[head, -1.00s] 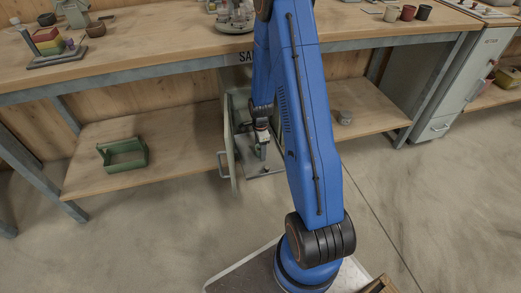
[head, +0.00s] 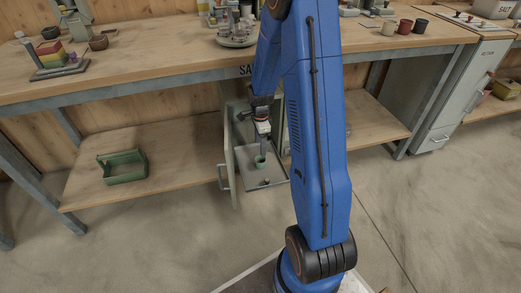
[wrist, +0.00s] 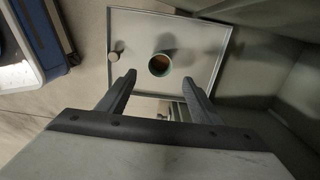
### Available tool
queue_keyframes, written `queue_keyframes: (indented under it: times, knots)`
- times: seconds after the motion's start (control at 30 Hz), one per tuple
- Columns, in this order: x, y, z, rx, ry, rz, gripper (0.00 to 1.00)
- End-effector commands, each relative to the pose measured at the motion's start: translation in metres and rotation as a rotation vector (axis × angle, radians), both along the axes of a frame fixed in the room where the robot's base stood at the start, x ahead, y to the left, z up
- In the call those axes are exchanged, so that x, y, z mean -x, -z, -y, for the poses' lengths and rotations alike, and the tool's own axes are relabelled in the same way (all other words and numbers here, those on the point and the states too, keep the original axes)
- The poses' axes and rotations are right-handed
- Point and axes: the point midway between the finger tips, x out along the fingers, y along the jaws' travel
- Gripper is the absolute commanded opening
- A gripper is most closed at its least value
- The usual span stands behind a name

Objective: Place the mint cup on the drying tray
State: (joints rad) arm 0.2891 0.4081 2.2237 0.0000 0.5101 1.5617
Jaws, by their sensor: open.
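A small mint-green cup (head: 260,163) stands upright on a flat grey tray (head: 246,183) in a pulled-out drawer or cabinet under the bench. In the wrist view the cup (wrist: 151,67) shows from above, with a brownish inside. My gripper (wrist: 159,80) is open and empty. Its two fingers are wide apart, and the cup appears between and just beyond their tips, not gripped. In the head view my gripper (head: 262,150) hangs right over the cup. I cannot tell whether this tray is the drying tray.
A small round piece (wrist: 117,46) sits on the tray near the cup. The tray has a raised rim, and cabinet walls close in at the right. A green carrier (head: 123,167) is on the lower shelf. A round tray (head: 237,42) with items stands on the bench above.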

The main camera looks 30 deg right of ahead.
Motion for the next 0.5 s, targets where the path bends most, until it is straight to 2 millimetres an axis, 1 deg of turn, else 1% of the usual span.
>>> queue_keyframes:
  times: [0.17, 0.27, 0.37, 0.5]
  knots:
    - [0.001, -0.012, -0.002, 0.002, -0.015, 0.006, 0.59]
    - [0.003, -0.027, -0.007, 0.006, -0.061, 0.017, 0.59]
    - [0.009, -0.050, -0.016, 0.012, -0.138, 0.035, 0.59]
    - [0.021, -0.086, -0.030, 0.025, -0.268, 0.062, 0.59]
